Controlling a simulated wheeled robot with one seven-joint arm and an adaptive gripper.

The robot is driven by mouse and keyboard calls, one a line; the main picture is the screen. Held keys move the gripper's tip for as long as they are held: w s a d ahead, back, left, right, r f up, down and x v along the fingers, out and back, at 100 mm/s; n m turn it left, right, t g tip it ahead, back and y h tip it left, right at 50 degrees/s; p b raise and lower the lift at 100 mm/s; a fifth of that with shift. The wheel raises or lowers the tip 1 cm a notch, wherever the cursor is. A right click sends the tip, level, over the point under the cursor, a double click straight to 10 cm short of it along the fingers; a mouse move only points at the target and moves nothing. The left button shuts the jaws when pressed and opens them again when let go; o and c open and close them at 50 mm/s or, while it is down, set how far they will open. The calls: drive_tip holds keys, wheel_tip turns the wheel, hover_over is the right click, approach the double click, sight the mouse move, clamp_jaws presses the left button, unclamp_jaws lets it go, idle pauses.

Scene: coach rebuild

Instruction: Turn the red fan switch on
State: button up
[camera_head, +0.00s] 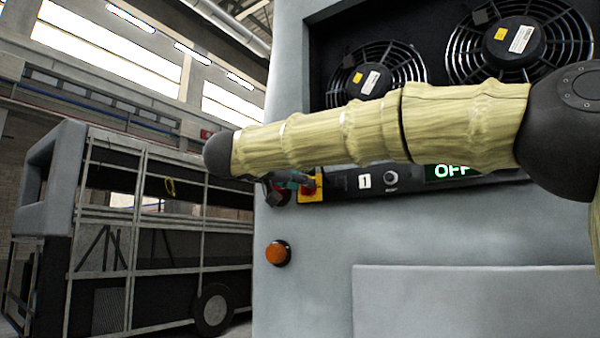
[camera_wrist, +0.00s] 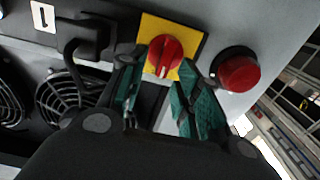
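The red fan switch (camera_wrist: 164,57) is a round knob with a pale mark on a yellow square plate (camera_wrist: 187,36). In the wrist view it sits just beyond and between my gripper's (camera_wrist: 160,84) two green-padded fingers, which are spread apart. I cannot tell whether the fingers touch it. In the head view the red switch (camera_head: 309,187) on its yellow plate shows at the panel's left end, with my gripper (camera_head: 292,181) beside it, partly hidden by my arm. A lit sign (camera_head: 452,171) right of it reads OFF, partly covered by my arm.
A red round button (camera_wrist: 238,70) stands next to the switch. A label "1" (camera_head: 364,181) and a small knob (camera_head: 391,177) lie along the panel. Two fans (camera_head: 378,78) sit above it. An orange lamp (camera_head: 278,253) is below. A coach frame (camera_head: 130,230) stands at left.

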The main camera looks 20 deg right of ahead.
drive_tip(key=shift+w+d, duration=0.15)
drive_tip(key=shift+d, duration=0.1)
drive_tip(key=shift+c, duration=0.5)
clamp_jaws()
drive_tip(key=shift+f+m, duration=0.15)
drive_tip(key=shift+m, duration=0.15)
drive_tip(key=shift+s+d+f+m+b, duration=0.2)
drive_tip(key=shift+f+m+b, duration=0.1)
drive_tip(key=shift+m+b, duration=2.5)
drive_tip(key=shift+s+d+f+m+b, duration=0.15)
drive_tip(key=shift+s+f+m+b, duration=0.15)
drive_tip(key=shift+m+b, duration=2.5)
drive_tip(key=shift+s+d+f+m+b, duration=0.15)
drive_tip(key=shift+f+m+b, duration=0.2)
drive_tip(key=shift+m+b, duration=2.4)
drive_tip(key=shift+m, duration=0.45)
